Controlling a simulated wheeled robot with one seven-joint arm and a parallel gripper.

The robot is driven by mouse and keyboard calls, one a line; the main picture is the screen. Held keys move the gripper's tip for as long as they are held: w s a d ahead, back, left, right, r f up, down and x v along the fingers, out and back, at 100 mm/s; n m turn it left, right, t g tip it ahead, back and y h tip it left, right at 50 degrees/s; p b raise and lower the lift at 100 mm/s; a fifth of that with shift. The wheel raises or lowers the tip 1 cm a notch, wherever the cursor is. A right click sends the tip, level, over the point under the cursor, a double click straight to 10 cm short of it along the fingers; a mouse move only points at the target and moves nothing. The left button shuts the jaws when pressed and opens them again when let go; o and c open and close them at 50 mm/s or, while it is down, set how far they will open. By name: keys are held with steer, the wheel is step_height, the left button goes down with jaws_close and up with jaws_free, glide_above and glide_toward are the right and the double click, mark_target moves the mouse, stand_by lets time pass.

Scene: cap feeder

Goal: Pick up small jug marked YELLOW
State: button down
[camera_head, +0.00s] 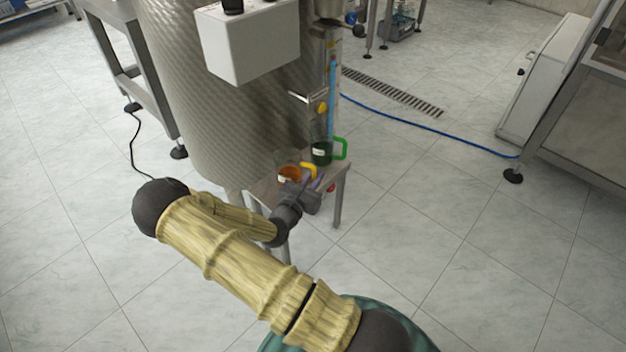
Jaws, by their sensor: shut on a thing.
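A small jug (289,174) with an orange inside, a yellow handle and a white label stands on a small metal stand beside the big steel tank. The label is too small to read. My gripper (311,183) is at the handle side of this jug, shut on it. The fingertips are small and partly hidden, so the exact grip on the handle is unclear. A dark green jug (321,156) with a bright green handle and a white label stands just behind, apart from my gripper.
The metal stand (262,190) is narrow, with the tank (220,120) close on its left. A vertical blue sight tube (332,95) rises behind the green jug. A red item (331,188) shows near the stand's right edge. The floor (450,230) to the right is clear.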

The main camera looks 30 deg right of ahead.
mark_target(313, 165)
steer(key=shift+r+p, duration=2.1)
steer(key=shift+r, duration=2.15)
steer(key=shift+a, duration=0.1)
